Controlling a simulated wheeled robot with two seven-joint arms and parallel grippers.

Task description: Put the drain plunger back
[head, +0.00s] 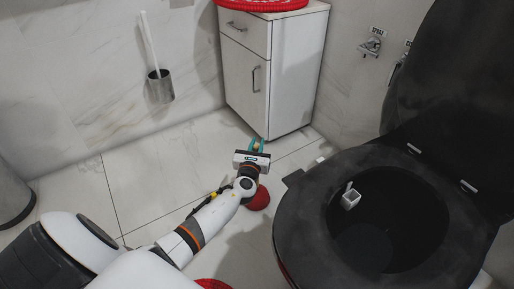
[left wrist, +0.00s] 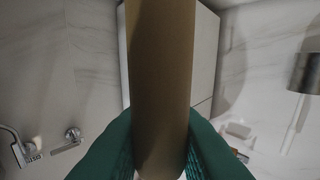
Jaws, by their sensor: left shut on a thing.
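The drain plunger's red rubber cup (head: 259,199) shows in the head view just beyond and beside my left forearm, low over the floor. I cannot tell whether it touches the floor. My left gripper (head: 258,146) is in front of the white cabinet, with its green fingers shut on the plunger's handle. In the left wrist view the tan wooden handle (left wrist: 162,80) runs down the middle between the green fingers (left wrist: 160,160). Most of the handle is hidden by my arm in the head view. My right gripper is not in view.
A black toilet (head: 300,215) with raised lid stands at right, a small white object (head: 350,197) in its bowl. The white cabinet (head: 285,75) carries a red basket (head: 262,5). A brush holder (head: 160,87) is at the wall. A red rim (head: 212,284) shows at bottom.

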